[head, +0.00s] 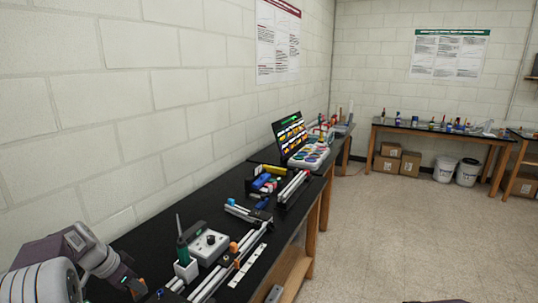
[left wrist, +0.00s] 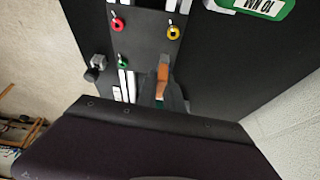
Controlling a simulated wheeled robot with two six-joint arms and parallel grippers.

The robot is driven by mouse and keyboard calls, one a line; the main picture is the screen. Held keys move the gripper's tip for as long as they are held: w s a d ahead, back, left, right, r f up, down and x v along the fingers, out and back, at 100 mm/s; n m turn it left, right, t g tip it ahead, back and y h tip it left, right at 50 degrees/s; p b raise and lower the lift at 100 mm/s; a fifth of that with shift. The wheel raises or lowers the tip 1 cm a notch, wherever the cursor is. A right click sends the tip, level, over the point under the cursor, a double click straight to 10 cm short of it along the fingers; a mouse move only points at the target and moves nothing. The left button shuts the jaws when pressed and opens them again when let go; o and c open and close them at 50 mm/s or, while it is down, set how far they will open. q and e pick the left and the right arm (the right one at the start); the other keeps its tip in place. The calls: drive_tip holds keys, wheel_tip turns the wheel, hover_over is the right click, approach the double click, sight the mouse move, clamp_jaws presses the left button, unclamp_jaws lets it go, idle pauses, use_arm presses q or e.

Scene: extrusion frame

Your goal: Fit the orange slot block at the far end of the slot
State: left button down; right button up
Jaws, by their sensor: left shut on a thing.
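My left gripper (left wrist: 164,92) is shut on a small orange slot block (left wrist: 163,74) in the left wrist view. The block sits between the dark fingers, over or beside pale extrusion rails (left wrist: 125,85); I cannot tell whether it touches them. In the head view my left gripper (head: 137,288) is at the lower left, by the near end of the bench, and the held block is not clear there.
A grey control box (head: 209,246) and a green-handled tool in a white holder (head: 186,269) stand beside the rails. A laptop (head: 290,137) is farther back.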

use_arm(q)
drive_tip(key=s+d+r+m, duration=0.1)
drive_tip(key=s+d+m, duration=0.1)
drive_tip(key=d, duration=1.3)
drive_tip(key=s+d+f+n, duration=0.1)
drive_tip(key=s+d+f, duration=0.2)
drive_tip(key=s+d, duration=0.25)
drive_tip(key=shift+s+a+f+n+y, duration=0.15)
drive_tip(key=shift+a+f+n+y, duration=0.2)
drive_tip(key=shift+f+n, duration=0.7)
drive_tip(key=shift+s+a+f+n+y, duration=0.1)
drive_tip(key=shift+a+f+n+y, duration=0.4)
drive_tip(key=shift+n, duration=0.9)
drive_tip(key=shift+s+a+f+n+y, duration=0.15)
drive_tip(key=shift+a+f+n+y, duration=0.1)
drive_tip(key=shift+f+n, duration=0.85)
drive_tip(key=shift+r+t, duration=0.2)
drive_tip(key=shift+t, duration=0.1)
